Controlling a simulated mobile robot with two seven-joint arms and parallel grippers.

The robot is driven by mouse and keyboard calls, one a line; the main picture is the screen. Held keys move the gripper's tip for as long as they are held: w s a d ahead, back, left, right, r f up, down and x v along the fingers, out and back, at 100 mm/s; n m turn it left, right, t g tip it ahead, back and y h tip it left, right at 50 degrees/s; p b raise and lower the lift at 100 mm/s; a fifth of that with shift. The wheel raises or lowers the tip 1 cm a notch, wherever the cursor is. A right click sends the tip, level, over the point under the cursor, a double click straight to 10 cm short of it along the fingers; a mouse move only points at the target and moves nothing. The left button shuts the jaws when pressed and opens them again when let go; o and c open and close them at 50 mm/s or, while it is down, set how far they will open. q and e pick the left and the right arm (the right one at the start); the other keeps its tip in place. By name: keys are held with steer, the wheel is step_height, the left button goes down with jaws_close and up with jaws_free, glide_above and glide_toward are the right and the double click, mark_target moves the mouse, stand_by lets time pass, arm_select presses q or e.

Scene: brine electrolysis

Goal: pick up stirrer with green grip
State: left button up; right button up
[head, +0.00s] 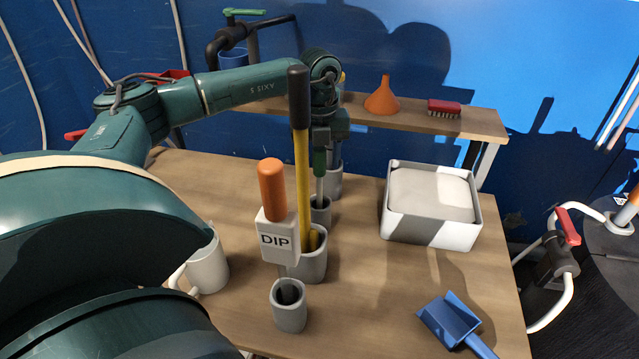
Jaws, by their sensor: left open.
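The stirrer with the green grip (319,162) stands upright in a small grey cup (320,212) near the middle of the table. Its pale shaft shows below the grip and goes down into the cup. My left gripper (322,146) is open and points down at the top of the green grip. The jaws and the upper end of the grip overlap in this view, so I cannot tell whether they touch. The black-topped yellow handle in front hides part of the gripper. My right gripper is not in view.
A tall yellow handle with a black top (301,150) and an orange-gripped DIP tool (277,235) stand in grey cups close in front. A white bin (432,205) is to the right, a blue dustpan (449,319) at front right. A shelf behind holds an orange funnel (382,98).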

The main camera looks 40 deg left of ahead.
arm_select(q)
steer(key=shift+f, duration=0.95)
jaws_close()
